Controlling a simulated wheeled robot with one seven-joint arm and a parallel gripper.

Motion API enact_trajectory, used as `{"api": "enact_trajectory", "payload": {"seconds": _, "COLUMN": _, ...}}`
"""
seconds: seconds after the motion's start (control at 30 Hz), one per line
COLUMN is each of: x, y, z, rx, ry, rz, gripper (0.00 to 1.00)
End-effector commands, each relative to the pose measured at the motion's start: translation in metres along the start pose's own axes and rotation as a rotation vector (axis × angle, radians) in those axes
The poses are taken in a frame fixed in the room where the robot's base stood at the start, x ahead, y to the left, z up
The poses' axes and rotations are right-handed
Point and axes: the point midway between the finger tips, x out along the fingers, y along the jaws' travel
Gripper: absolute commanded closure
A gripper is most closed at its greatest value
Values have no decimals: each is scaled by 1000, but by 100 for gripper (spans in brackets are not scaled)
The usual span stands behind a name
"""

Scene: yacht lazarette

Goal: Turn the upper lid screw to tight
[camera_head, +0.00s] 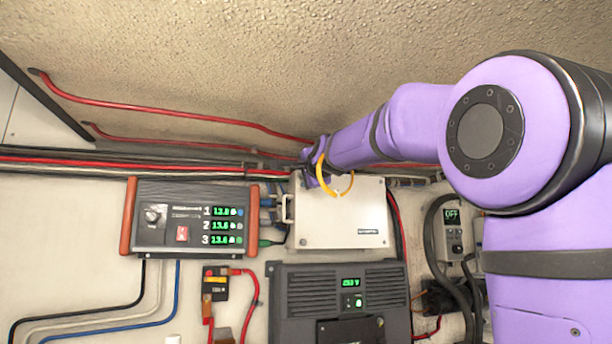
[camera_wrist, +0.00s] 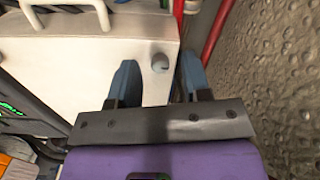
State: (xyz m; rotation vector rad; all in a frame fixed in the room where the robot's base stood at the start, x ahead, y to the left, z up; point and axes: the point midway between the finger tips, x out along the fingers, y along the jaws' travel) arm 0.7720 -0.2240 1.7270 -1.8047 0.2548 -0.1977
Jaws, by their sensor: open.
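The pale box lid (camera_head: 345,215) is on the wall in the middle of the head view. My gripper (camera_head: 311,178) is at its upper left corner and covers the upper lid screw there. In the wrist view the lid (camera_wrist: 85,75) fills the upper left, and the round grey upper lid screw (camera_wrist: 160,62) sticks out near its edge. The two blue fingers of my gripper (camera_wrist: 157,72) are open, one on each side of the screw, with visible gaps. Whether the tips reach down to the lid is unclear. The screw's slot direction cannot be made out.
A metal handle (camera_head: 286,208) stands at the box's left side. A charger (camera_head: 190,253) is to the left, a dark unit (camera_head: 295,300) below. Red cables (camera_head: 180,111) run above, near my arm.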

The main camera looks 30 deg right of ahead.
Motion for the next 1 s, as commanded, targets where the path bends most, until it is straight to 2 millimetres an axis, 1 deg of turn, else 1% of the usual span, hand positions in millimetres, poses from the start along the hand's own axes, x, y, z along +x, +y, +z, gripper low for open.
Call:
{"api": "enact_trajectory", "payload": {"seconds": 0.17, "x": -12, "y": -2, "z": 1, "rx": -2, "ry": 0, "rz": -2, "gripper": 56}}
{"api": "enact_trajectory", "payload": {"seconds": 0.27, "x": -28, "y": -2, "z": 1, "rx": -1, "ry": -1, "rz": -3, "gripper": 56}}
{"api": "enact_trajectory", "payload": {"seconds": 0.5, "x": -72, "y": -1, "z": 1, "rx": 0, "ry": -1, "rz": -2, "gripper": 56}}
{"api": "enact_trajectory", "payload": {"seconds": 0.6, "x": -87, "y": -1, "z": 0, "rx": 0, "ry": 0, "rz": -2, "gripper": 56}}
{"api": "enact_trajectory", "payload": {"seconds": 0.7, "x": -98, "y": 0, "z": 0, "rx": 0, "ry": 0, "rz": -1, "gripper": 56}}
{"api": "enact_trajectory", "payload": {"seconds": 0.83, "x": -105, "y": 0, "z": 0, "rx": 0, "ry": 0, "rz": 0, "gripper": 56}}
{"api": "enact_trajectory", "payload": {"seconds": 1.0, "x": -108, "y": 1, "z": 0, "rx": 0, "ry": 0, "rz": 1, "gripper": 56}}
